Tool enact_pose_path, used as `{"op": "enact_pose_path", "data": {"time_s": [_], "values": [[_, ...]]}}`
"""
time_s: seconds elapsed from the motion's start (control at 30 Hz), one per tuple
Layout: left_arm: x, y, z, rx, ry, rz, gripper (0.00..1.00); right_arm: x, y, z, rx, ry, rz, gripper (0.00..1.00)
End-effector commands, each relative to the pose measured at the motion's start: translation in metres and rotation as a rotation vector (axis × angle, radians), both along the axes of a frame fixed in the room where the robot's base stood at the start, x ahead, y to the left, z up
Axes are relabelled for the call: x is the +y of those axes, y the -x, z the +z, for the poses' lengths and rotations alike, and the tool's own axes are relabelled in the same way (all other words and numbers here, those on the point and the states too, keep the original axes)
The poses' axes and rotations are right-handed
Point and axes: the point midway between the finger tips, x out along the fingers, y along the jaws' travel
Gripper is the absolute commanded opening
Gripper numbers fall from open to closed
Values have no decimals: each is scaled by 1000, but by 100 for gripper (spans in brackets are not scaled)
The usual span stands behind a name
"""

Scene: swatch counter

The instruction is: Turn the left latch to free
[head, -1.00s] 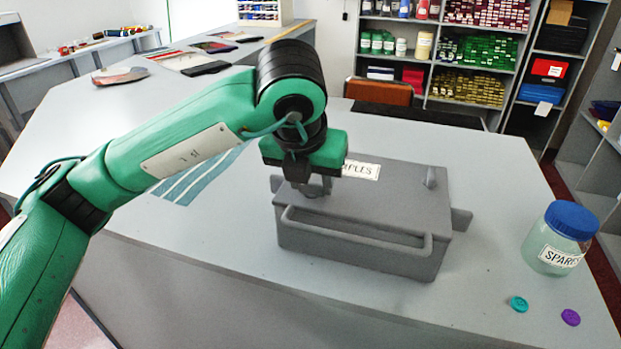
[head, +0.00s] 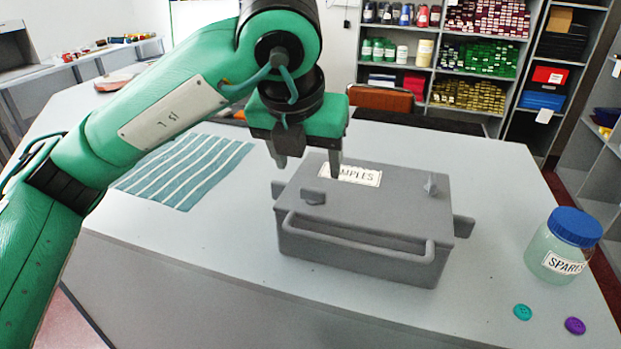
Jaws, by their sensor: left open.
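A grey case (head: 375,213) with a "SAMPLES" label (head: 356,175) stands on the counter, lid shut. The left latch (head: 313,196) is a small grey knob on the lid, lying roughly left-to-right along the front edge. The right latch (head: 430,186) looks narrower and turned differently, pointing more front-to-back. My left gripper (head: 309,167) is open and empty, above and behind the left latch, its fingers apart and clear of it. One finger hides the start of the label. My right gripper is not in view.
A front handle (head: 360,240) runs along the case. A "SPARES" jar (head: 563,247) with a blue lid, a teal button (head: 522,312) and a purple button (head: 575,326) are at the right. A striped blue cloth (head: 185,170) lies at the left, partly behind my arm.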

Motion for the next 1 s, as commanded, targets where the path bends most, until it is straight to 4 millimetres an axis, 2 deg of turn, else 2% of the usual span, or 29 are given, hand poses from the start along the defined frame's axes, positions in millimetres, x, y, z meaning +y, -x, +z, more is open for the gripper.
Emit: {"op": "enact_pose_path", "data": {"time_s": [0.03,0.1,0.4,1.0], "values": [[1,4,12,-5,0,-1,62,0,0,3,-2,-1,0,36],[3,9,24,-4,-1,1,62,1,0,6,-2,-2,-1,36],[7,22,57,-1,-1,0,62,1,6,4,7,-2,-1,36],[8,25,63,1,0,0,62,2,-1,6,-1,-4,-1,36]]}}
